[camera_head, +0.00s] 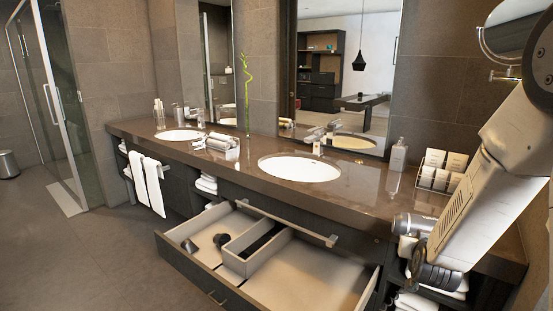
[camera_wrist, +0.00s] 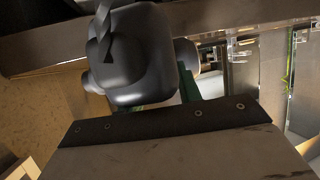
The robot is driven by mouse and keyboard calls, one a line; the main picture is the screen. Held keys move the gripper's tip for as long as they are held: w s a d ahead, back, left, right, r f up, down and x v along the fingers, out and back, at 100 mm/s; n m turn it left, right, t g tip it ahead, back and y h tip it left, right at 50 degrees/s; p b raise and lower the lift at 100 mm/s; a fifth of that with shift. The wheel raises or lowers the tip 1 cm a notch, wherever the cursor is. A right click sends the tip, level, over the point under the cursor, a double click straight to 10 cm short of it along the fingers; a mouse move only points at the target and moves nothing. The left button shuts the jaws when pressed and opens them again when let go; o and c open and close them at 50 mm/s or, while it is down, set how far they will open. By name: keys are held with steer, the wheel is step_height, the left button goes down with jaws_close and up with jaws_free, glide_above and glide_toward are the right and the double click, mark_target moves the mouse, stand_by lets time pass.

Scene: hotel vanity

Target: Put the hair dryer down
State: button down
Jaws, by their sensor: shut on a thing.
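In the wrist view, a dark grey, rounded thing that looks like the hair dryer (camera_wrist: 135,62) fills the upper middle. My gripper (camera_wrist: 160,96) is shut on it, and green finger parts show at its lower edge. The dryer's full shape and its far end cannot be made out. In the head view, my arm reaches down at the right, by the counter's right front edge. There the gripper and the dryer are too small and covered to tell apart clearly.
A wide drawer (camera_head: 310,278) stands open below the counter (camera_head: 375,195), with dividers and several small dark items inside; its right section looks bare. Shelves with towels lie below right.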

steer(key=w+a+f+n+t+y, duration=0.1)
steer(key=w+a+f+n+y, duration=0.1)
steer(key=a+f, duration=0.3)
steer(key=w+a+f+n+y, duration=0.1)
steer(key=a+f+n+y, duration=0.15)
steer(key=a, duration=0.45)
steer(key=s+f, duration=0.5)
steer(key=f, duration=0.2)
steer(key=shift+f, duration=0.2)
steer(key=shift+s, duration=0.1)
